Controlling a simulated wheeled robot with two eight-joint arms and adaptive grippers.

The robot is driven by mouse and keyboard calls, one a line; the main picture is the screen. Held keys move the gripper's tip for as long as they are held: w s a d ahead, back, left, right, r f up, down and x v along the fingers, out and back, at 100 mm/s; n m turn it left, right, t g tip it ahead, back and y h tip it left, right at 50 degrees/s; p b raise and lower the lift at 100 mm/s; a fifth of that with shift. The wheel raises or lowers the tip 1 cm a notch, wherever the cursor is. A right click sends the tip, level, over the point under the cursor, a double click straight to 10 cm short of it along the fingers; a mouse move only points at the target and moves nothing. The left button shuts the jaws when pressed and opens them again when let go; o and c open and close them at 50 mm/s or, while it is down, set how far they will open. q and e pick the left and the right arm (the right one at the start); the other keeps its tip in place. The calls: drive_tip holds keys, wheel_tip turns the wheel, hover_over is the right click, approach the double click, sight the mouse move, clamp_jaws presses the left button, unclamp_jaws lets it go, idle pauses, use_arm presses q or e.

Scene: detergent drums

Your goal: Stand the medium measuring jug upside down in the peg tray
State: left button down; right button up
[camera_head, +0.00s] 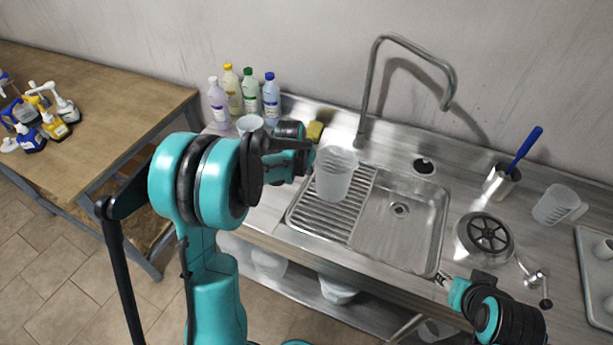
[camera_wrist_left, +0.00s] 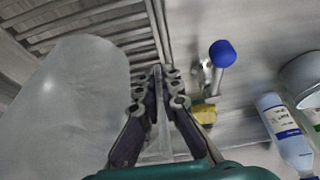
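A translucent measuring jug (camera_head: 335,177) stands out over the ribbed drainer beside the sink, rim up. It fills the left of the left wrist view (camera_wrist_left: 65,100). My left gripper (camera_head: 308,152) is at its left side near the rim. In the left wrist view its fingers (camera_wrist_left: 160,75) are close together with a pale translucent strip between them, apparently the jug's handle. The peg tray (camera_head: 584,262) is at the right edge. My right gripper (camera_head: 441,278) is near the sink's front corner, its fingers too small to judge.
The sink (camera_head: 385,235) has a tall tap (camera_head: 365,90). A round metal item (camera_head: 485,235) and a blue-handled brush in a holder (camera_head: 498,184) stand right of it.

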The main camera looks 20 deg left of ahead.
use_arm(q)
wheel_tip(320, 180, down, 2)
drive_tip(key=shift+w, duration=0.1)
drive_tip(key=shift+f+b, duration=0.6)
drive_tip(key=shift+b, duration=0.1)
drive_tip(key=c, duration=1.7)
unclamp_jaws()
drive_tip(key=shift+r, duration=0.1)
